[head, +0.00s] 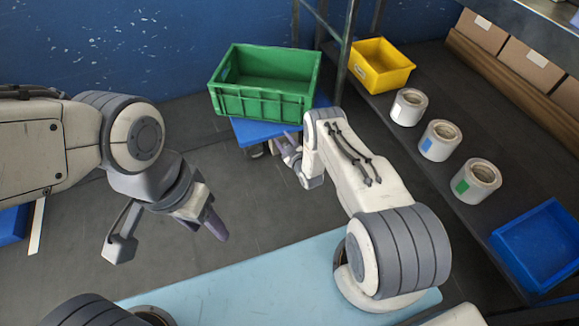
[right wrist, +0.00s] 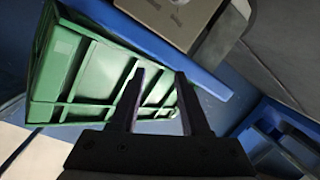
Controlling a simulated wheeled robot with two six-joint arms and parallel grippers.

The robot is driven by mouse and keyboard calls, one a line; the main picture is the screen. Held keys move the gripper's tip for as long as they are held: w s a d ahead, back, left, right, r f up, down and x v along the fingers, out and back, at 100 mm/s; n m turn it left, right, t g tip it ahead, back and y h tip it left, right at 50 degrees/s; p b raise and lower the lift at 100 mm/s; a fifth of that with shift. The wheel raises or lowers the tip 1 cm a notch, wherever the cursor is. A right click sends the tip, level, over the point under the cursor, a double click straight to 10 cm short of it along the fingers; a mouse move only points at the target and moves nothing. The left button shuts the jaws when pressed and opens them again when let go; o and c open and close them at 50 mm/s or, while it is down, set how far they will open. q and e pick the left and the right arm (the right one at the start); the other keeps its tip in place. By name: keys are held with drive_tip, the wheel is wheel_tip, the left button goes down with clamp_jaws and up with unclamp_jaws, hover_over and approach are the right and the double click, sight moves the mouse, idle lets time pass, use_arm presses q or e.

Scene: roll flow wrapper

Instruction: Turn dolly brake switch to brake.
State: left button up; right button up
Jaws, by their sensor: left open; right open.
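The dolly (head: 243,130) is a low blue platform on the floor, and a green crate (head: 262,103) stands on it. A dark wheel (head: 256,150) shows under its front edge. I cannot make out the brake switch in either view. My right gripper (head: 287,148) is open and empty, close to the dolly's front edge and partly behind its own wrist. In the right wrist view its two dark fingers (right wrist: 161,75) stand apart, with the green crate's ribbed side (right wrist: 85,85) behind them and the dolly's blue edge (right wrist: 150,38) beyond. My left gripper (head: 207,212) is open and empty above the floor.
A dark shelf (head: 425,180) along the right holds a yellow bin (head: 381,66), three white rolls (head: 440,140) and a blue bin (head: 542,245). A grey rack post (head: 346,50) stands right of the crate. The floor (head: 110,285) left of the dolly is mostly clear.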

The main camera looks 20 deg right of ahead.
drive_tip(key=s+d+f+t+h+b, duration=0.15)
drive_tip(key=s+d+f+b, duration=0.25)
drive_tip(key=s+f, duration=0.55)
use_arm(q)
wheel_tip(320, 180, down, 12)
drive_tip(key=b, duration=0.5)
drive_tip(key=shift+b, duration=0.35)
use_arm(e)
drive_tip(key=w+f, duration=0.1)
drive_tip(key=w, duration=1)
drive_tip(key=shift+a+f+t, duration=0.35)
drive_tip(key=shift+a+t, duration=0.1)
use_arm(q)
drive_tip(key=shift+r, duration=0.1)
use_arm(e)
drive_tip(key=shift+y, duration=0.25)
clamp_jaws()
